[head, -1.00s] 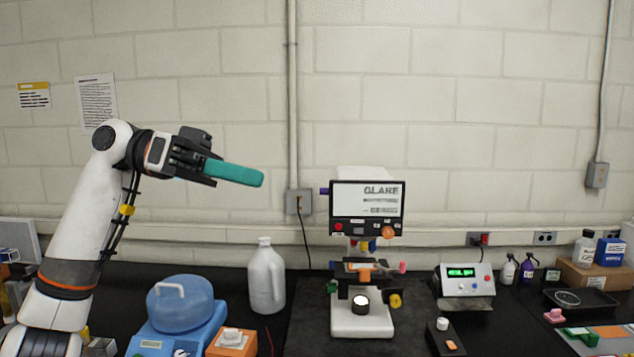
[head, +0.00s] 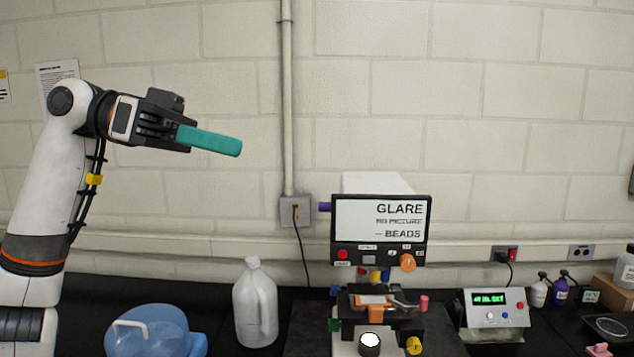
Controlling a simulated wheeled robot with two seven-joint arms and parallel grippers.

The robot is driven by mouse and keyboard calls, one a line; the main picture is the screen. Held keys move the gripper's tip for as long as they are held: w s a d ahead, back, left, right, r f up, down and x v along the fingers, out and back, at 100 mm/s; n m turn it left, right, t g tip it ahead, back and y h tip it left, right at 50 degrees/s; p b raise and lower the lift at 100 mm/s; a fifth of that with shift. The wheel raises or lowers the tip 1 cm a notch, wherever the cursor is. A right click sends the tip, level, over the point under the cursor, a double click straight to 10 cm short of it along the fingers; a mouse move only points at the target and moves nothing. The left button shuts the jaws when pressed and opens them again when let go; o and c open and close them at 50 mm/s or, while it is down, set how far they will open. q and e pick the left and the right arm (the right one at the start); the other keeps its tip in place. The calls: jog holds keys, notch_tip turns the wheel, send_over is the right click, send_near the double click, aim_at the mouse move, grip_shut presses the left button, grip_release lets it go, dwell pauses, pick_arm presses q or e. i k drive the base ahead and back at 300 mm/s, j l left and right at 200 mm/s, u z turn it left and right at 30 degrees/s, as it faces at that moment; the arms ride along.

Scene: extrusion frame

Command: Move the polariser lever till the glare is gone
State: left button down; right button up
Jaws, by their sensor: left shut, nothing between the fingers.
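A microscope with a screen (head: 380,218) stands on the bench at centre right. The screen reads GLARE, NO PICTURE and BEADS. A short grey arm with a pink-red tip (head: 424,303) sticks out right of the stage; it may be the polariser lever, but I cannot tell for certain. Other coloured knobs include an orange one (head: 407,263), a purple one (head: 324,207) and a yellow one (head: 413,345). My left gripper (head: 238,148), with long teal fingers, is shut and empty, raised in front of the wall, left of and above the microscope. My right gripper is out of view.
A white jug (head: 255,308) stands left of the microscope, with a blue container (head: 152,332) farther left. A control box with a green display (head: 493,312) stands to the right, and small bottles (head: 560,290) beyond it. The air between my gripper and the screen is clear.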

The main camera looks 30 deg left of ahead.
aim_at(323, 207)
jog(key=i+j, duration=0.95)
jog(key=i, duration=0.05)
